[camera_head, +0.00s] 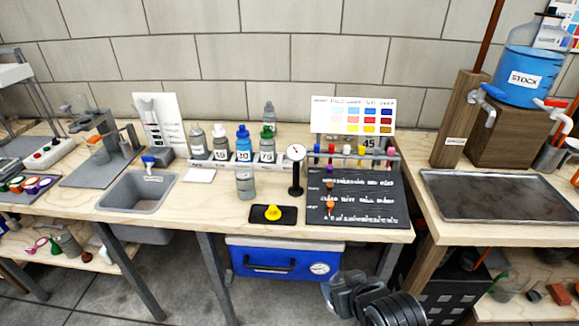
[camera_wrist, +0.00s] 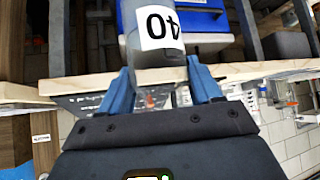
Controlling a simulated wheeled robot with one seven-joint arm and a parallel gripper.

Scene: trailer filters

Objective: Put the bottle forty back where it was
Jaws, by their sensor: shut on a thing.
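The bottle forty (camera_wrist: 140,52) is a grey bottle with a white label reading 40. It shows upside down in the wrist view, and its top edge is cut off by the frame. My gripper (camera_wrist: 158,68) is shut on it, with one blue finger on each side. In the head view my dark wrist is at the lower right, in front of the bench and low beside the blue box; the bottle cannot be made out clearly there. A white rack (camera_head: 228,165) on the bench holds several labelled bottles, including a blue one (camera_head: 243,145) and a green-capped one (camera_head: 267,147).
A grey bottle (camera_head: 245,184) stands in front of the rack, near a round gauge (camera_head: 296,154) and a black pad (camera_head: 259,218) with a yellow object. A chalkboard (camera_head: 380,215) lies at right. A sink (camera_head: 137,192) is at left. The blue box (camera_head: 284,262) sits under the bench edge.

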